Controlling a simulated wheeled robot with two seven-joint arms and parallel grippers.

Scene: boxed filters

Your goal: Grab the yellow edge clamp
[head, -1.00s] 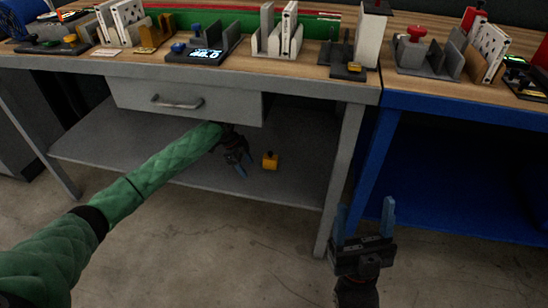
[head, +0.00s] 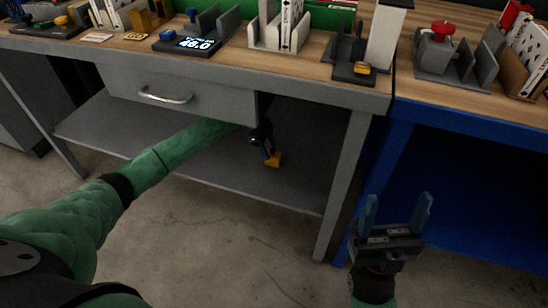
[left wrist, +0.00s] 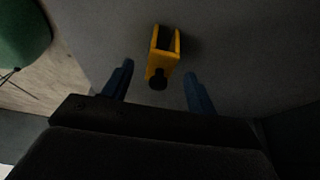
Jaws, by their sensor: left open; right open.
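The yellow edge clamp (head: 273,159) lies on the grey lower shelf (head: 215,165) under the workbench. In the left wrist view the clamp (left wrist: 164,52) is a yellow U-shaped body with a black round knob toward me. My left gripper (head: 266,150) is right beside the clamp, partly dark under the bench. In the left wrist view its blue fingers (left wrist: 158,85) are open, with the clamp's knob end between and just beyond the tips. My right gripper (head: 398,205) is open and empty in front of the bench, pointing up.
The grey drawer (head: 180,98) and the bench top lie above my left arm. A grey bench leg (head: 342,180) stands right of the shelf. A blue bench (head: 450,190) is further right. Fixtures and boxed filters crowd the wooden tops.

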